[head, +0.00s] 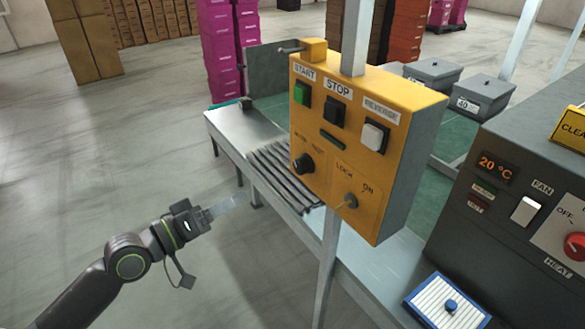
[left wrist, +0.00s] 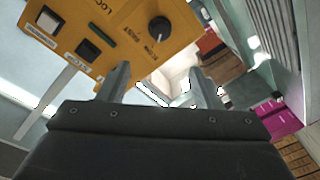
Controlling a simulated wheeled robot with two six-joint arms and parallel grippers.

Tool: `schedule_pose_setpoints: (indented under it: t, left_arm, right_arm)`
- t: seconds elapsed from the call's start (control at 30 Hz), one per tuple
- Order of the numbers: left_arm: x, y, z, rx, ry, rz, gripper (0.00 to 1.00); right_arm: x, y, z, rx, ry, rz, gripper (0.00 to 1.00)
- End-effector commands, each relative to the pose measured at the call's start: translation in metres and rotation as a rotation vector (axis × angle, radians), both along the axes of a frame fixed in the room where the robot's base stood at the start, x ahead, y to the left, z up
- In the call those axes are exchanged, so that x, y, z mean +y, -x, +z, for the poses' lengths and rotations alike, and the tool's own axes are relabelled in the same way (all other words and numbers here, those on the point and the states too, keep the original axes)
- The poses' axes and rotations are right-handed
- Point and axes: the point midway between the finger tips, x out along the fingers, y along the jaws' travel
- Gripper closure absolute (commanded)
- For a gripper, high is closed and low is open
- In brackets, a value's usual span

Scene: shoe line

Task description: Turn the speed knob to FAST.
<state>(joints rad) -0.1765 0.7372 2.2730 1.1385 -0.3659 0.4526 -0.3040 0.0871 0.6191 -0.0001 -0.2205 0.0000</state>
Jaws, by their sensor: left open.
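The black round speed knob (head: 304,163) is on the front of the yellow control box (head: 412,112), low on the left below the green START button. Small SLOW and FAST labels sit above it. In the left wrist view the knob (left wrist: 159,28) appears upside down, beyond the fingers. My left gripper (head: 238,201) is below and left of the box in the head view, apart from the knob. Its two fingers stand apart with nothing between them in the left wrist view (left wrist: 162,78). My right gripper is not in view.
A key switch (head: 350,201) marked LOCK and ON sticks out right of the knob. START, STOP (head: 335,111) and REVERSE buttons sit above. A grey post (head: 327,262) supports the box. A roller conveyor (head: 283,172) runs behind. Open floor lies left.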

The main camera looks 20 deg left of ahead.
Motion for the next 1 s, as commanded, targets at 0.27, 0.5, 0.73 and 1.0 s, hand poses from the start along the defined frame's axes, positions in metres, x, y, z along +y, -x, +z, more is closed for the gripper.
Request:
schedule_pose_setpoints:
  t: [0.27,0.5,0.73,1.0]
  left_arm:
    - [-0.018,-0.029,0.002,-0.003,0.006,0.003,0.41]
    - [-0.037,-0.06,0.002,-0.001,0.006,0.003,0.41]
    - [-0.059,-0.093,0.002,0.0,0.005,0.001,0.41]
    - [-0.081,-0.13,0.001,0.001,0.002,0.003,0.41]
  right_arm:
    - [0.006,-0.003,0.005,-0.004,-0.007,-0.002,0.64]
    - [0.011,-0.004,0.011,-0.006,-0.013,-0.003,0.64]
    - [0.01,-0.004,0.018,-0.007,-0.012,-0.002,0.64]
    - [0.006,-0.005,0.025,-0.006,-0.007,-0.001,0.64]
